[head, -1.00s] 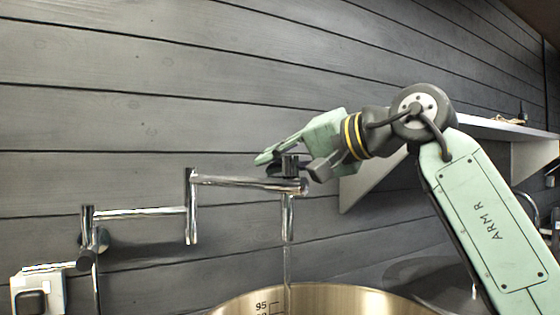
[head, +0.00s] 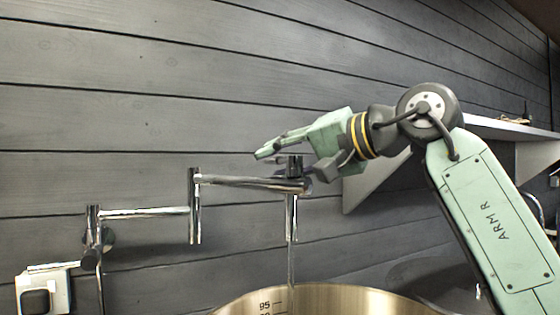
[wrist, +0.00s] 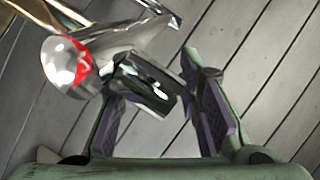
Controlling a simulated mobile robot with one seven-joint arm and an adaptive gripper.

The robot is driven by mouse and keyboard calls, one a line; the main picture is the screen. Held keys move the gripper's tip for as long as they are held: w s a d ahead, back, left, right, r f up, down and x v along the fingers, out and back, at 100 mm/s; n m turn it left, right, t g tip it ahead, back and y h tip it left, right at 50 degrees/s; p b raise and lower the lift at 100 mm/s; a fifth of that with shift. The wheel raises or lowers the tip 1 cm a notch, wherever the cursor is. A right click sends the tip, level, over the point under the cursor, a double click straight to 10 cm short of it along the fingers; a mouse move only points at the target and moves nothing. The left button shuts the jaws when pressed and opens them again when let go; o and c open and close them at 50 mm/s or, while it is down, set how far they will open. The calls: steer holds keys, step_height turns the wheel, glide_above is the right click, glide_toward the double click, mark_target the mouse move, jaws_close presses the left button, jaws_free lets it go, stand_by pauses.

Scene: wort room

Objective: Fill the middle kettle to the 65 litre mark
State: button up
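A brass-coloured kettle (head: 345,298) shows only its upper part at the bottom of the head view. A scale with a 95 mark is inside its wall; the water level is out of view. A jointed chrome wall tap (head: 250,182) hangs over it, and a thin stream (head: 291,265) falls from its spout (head: 292,220) into the kettle. My gripper (head: 290,155) is open at the tap's outer end, with its fingers on either side of the chrome handle (head: 294,167). The wrist view shows the handle (wrist: 145,88) between the spread fingers, close to the left one; contact is unclear.
A plank wall (head: 130,120) runs behind the tap. A white box with a dark panel (head: 42,293) is at lower left. A pale shelf (head: 500,130) is on the wall behind my arm. A dark rounded shape (head: 430,270) lies right of the kettle.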

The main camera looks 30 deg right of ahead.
steer(key=v, duration=1.1)
steer(key=shift+s, duration=0.35)
steer(key=shift+d, duration=0.15)
stand_by(3.6)
